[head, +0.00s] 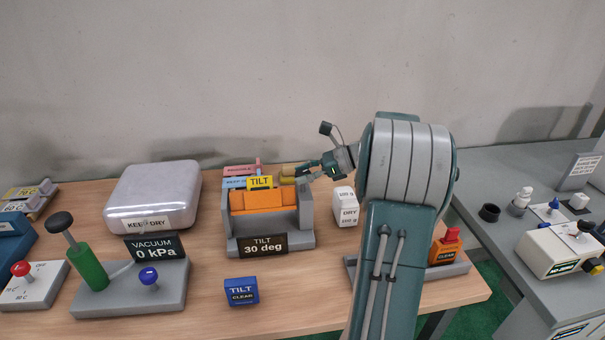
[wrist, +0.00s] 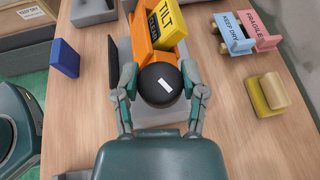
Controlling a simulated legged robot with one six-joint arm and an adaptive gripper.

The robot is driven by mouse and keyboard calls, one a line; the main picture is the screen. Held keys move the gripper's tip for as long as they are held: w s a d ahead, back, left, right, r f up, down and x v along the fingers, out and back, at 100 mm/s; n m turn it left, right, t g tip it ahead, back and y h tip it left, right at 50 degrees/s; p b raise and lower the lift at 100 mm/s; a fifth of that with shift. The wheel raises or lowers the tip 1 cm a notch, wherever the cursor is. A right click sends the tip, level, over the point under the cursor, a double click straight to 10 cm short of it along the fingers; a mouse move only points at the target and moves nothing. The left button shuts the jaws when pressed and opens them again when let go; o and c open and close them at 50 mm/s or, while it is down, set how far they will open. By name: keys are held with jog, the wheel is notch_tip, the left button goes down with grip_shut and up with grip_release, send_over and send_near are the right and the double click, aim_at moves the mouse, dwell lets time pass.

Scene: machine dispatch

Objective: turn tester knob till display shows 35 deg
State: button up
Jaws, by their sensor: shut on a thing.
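The tilt tester (head: 270,240) is a grey stand with an orange cradle (head: 262,200) and a yellow TILT label (head: 260,182). Its dark display (head: 263,245) reads "TILT 30 deg". The tester's round black knob (wrist: 160,85), with a white mark, shows in the wrist view. My gripper (wrist: 160,92) has one finger on each side of the knob and is shut on it. In the head view my gripper (head: 308,172) is at the right side of the tester, and the knob is hidden there.
A blue TILT CLEAR block (head: 241,291) stands in front of the tester. The vacuum tester (head: 130,290) and a KEEP DRY case (head: 153,195) are at left. Stamps (wrist: 265,30) and a yellow roller (wrist: 270,93) lie nearby.

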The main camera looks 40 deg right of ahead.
jog(key=shift+r+n+g+y, duration=0.1)
jog(key=shift+n+g+y, duration=0.7)
jog(key=shift+n+g, duration=0.6)
dwell(5.3)
jog(key=o, duration=1.2)
jog(key=shift+w+d, duration=0.1)
jog(key=shift+c, duration=0.2)
jog(key=v, duration=1.2)
jog(key=shift+d+f, duration=0.15)
jog(key=shift+f, duration=0.1)
